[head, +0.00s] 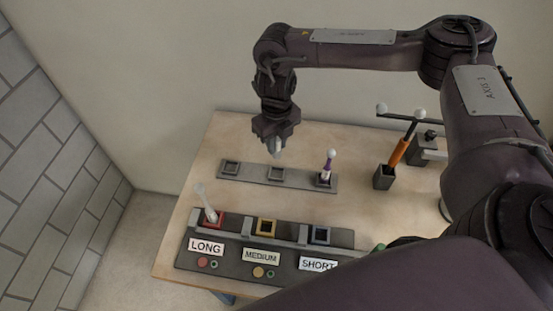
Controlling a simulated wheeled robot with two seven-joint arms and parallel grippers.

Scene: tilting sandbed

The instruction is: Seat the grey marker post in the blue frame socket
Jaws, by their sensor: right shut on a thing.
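My right gripper (277,142) hangs from the arm above the back rack. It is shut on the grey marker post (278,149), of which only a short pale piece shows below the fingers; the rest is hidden. The blue frame socket (321,234) is in the front block, behind the SHORT label, and looks empty. The gripper is behind and to the left of it, apart from it. My left gripper is not in view.
A pale post (206,204) leans in the red frame socket (211,219). The yellow frame socket (266,228) looks empty. A purple post (329,166) stands at the right end of the back rack (252,175). An orange-handled tool (399,151) stands in a dark holder (384,177).

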